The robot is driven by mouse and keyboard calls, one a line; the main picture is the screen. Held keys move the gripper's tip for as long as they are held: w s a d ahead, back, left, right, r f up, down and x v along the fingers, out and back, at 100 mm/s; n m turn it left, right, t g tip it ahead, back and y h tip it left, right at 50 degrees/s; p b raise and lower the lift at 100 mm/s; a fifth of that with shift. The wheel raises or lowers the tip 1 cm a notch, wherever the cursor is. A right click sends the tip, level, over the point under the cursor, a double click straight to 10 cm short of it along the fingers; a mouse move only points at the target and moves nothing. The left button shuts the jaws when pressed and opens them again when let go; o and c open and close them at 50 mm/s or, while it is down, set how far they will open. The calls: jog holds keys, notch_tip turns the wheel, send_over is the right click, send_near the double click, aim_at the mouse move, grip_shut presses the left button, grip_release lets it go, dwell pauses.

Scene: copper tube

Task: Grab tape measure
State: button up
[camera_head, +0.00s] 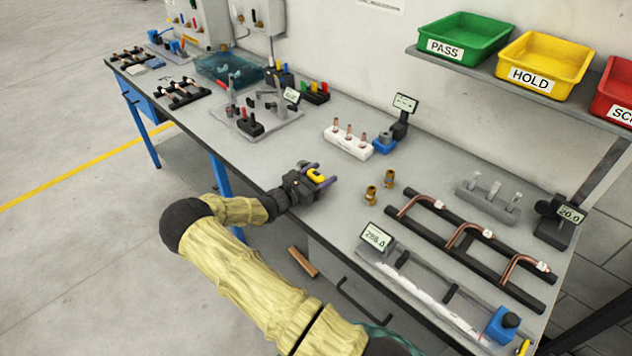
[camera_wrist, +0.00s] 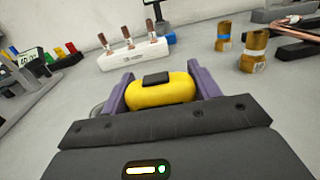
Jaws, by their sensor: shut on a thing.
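The tape measure (camera_head: 316,175) is yellow with a dark patch on top. In the head view it sits between the fingers of my gripper (camera_head: 321,177), near the front edge of the workbench. In the wrist view the tape measure (camera_wrist: 162,92) lies between the two purple fingers of my gripper (camera_wrist: 160,86), which are closed on its sides. Its lower part is hidden by the gripper body. I cannot tell whether it touches the bench or is slightly above it.
Beyond the gripper stands a white block (camera_head: 348,142) with copper pieces. Brass fittings (camera_head: 371,195) stand to the right, then a black rack (camera_head: 470,240) with bent copper tubes. A grey fixture (camera_head: 268,112) is to the left. Bare bench surrounds the gripper.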

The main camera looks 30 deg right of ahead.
jog(key=shift+r, duration=0.15)
notch_tip(320, 180, up, 10)
jog(key=shift+f+b, duration=0.1)
jog(key=shift+b, duration=0.7)
